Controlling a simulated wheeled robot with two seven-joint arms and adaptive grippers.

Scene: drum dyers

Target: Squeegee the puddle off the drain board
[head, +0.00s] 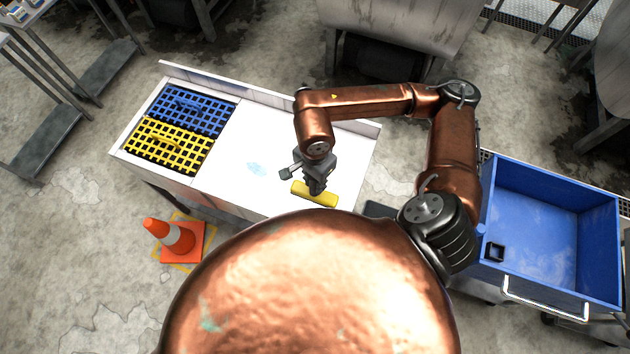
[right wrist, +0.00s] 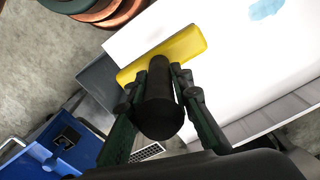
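The drain board (head: 255,130) is a white rimmed top on a long bench; it also shows in the right wrist view (right wrist: 255,62). A small light-blue puddle (head: 257,169) lies on it left of the squeegee, and part of it shows in the right wrist view (right wrist: 267,8). The squeegee has a yellow head (head: 322,197) and a dark handle (right wrist: 160,100). My right gripper (head: 314,186) has its fingers closed on both sides of the handle. The yellow head is at the board's front right part; I cannot tell whether it touches the surface. My left gripper is not in view.
Blue (head: 190,108) and yellow (head: 168,146) grid racks fill the bench's left end. A blue tub cart (head: 545,225) stands at the right, with a small dark square item (head: 494,252) in it.

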